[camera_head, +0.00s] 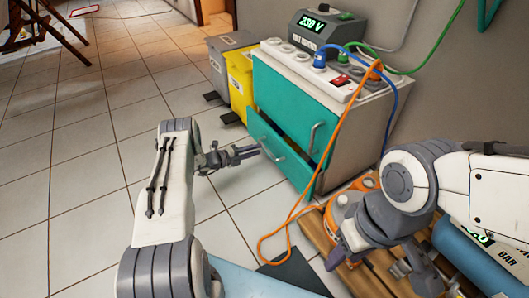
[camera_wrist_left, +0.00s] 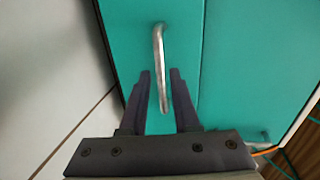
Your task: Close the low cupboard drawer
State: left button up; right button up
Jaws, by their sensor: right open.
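The low teal drawer (camera_head: 292,166) of the cupboard (camera_head: 290,92) stands pulled out, with a dark gap showing behind its front. Its metal handle (camera_wrist_left: 158,50) shows in the left wrist view, over the teal front (camera_wrist_left: 130,25). My left gripper (camera_head: 256,151) is open and empty, close in front of the drawer handle in the head view. In the left wrist view its two fingers (camera_wrist_left: 160,78) lie either side of the handle's lower end; contact cannot be told. My right gripper (camera_head: 342,252) hangs low at the right, partly hidden by its own arm, and appears empty.
Yellow (camera_head: 240,80) and grey (camera_head: 216,62) bins stand left of the cupboard. A "230 V" unit (camera_head: 318,30) and a socket strip (camera_head: 310,66) sit on top. An orange cable (camera_head: 290,225) hangs past the drawer's right side.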

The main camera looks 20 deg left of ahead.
aim_at(265, 146)
pick_arm(q)
jog(key=b+x, duration=0.2)
jog(key=x, duration=0.3)
grip_shut()
dwell(1.4)
